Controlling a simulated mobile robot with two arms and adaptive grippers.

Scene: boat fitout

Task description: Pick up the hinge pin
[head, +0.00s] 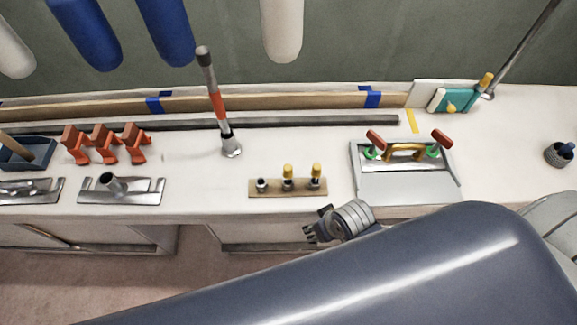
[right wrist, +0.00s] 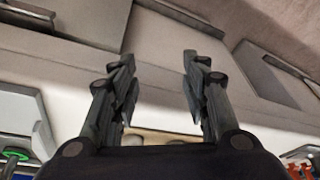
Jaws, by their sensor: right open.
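A small wooden block (head: 273,191) lies on the white counter. A bare metal fitting (head: 262,185) stands at its left. Two yellow-topped pins, one in the middle (head: 288,172) and one at the right (head: 316,171), stand upright in it; I cannot tell which piece is the hinge pin. My right gripper (head: 309,232) is at the counter's front edge, just in front of the block and apart from it. In the right wrist view my right gripper (right wrist: 157,75) is open with nothing between its fingers; part of the block (right wrist: 160,138) shows behind them. My left gripper is out of view.
A grey tray (head: 400,186) with red and green-handled parts stands right of the block. An orange-banded post (head: 215,95) stands behind it. Orange clamps (head: 104,143) and metal plates (head: 135,192) are at left. Blue and white fenders (head: 166,30) hang at the back.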

